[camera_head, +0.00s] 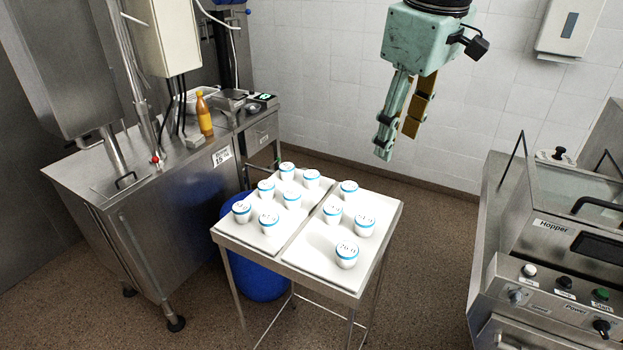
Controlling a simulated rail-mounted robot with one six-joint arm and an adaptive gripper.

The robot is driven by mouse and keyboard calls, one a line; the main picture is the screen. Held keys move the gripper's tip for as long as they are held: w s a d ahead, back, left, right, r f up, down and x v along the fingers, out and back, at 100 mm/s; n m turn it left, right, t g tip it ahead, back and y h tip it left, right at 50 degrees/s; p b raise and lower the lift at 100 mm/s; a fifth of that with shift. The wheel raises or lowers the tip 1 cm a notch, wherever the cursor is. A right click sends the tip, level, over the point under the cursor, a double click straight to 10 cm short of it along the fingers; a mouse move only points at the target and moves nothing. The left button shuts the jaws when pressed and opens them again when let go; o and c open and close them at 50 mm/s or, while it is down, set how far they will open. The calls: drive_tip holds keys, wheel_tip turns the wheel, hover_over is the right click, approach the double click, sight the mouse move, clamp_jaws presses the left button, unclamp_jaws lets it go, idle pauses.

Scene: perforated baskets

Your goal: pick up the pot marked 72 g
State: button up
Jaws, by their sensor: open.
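Several white pots with blue bands and printed lids stand upright on two white trays. On the left tray (253,238) are several pots, one of them a front-left pot (242,213). On the right tray (315,262) are a back pot (348,191), a left pot (332,215), a right pot (364,227) and a front pot (347,258). The lid marks are too small to read surely, so I cannot tell which pot is 72 g. My gripper (397,143) hangs open and empty, fingers down, above and behind the right tray, apart from all pots.
The trays lie on a small metal-legged table with a blue bin (263,285) under it. A steel bench (130,190) with an orange bottle (204,115) stands left. A machine with a hopper (555,235) stands right. Bare floor lies between table and machine.

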drive_tip(key=w+a+f+n+p, duration=0.1)
drive_tip(key=w+a+f+n, duration=0.25)
drive_tip(key=w, duration=0.55)
drive_tip(key=w+a+f+n+p, duration=0.2)
drive_tip(key=w+a, duration=0.3)
drive_tip(key=w, duration=0.4)
drive_tip(key=n+g+p, duration=0.2)
drive_tip(key=n, duration=0.4)
hover_over(311, 174)
drive_tip(key=s, duration=0.1)
wheel_tip(311, 174, down, 13)
drive_tip(key=shift+s+d+f, duration=0.2)
drive_tip(key=shift+w+a+f, duration=0.1)
drive_tip(key=shift+w+f, duration=0.1)
drive_tip(key=shift+f, duration=1.95)
drive_tip(key=shift+w+f, duration=0.2)
drive_tip(key=shift+f, duration=1.9)
drive_tip(key=shift+w+f+p, duration=0.15)
drive_tip(key=shift+f+p, duration=0.05)
drive_tip(key=shift+f, duration=1.1)
drive_tip(key=shift+w+f+p, duration=0.15)
drive_tip(key=shift+f, duration=1.15)
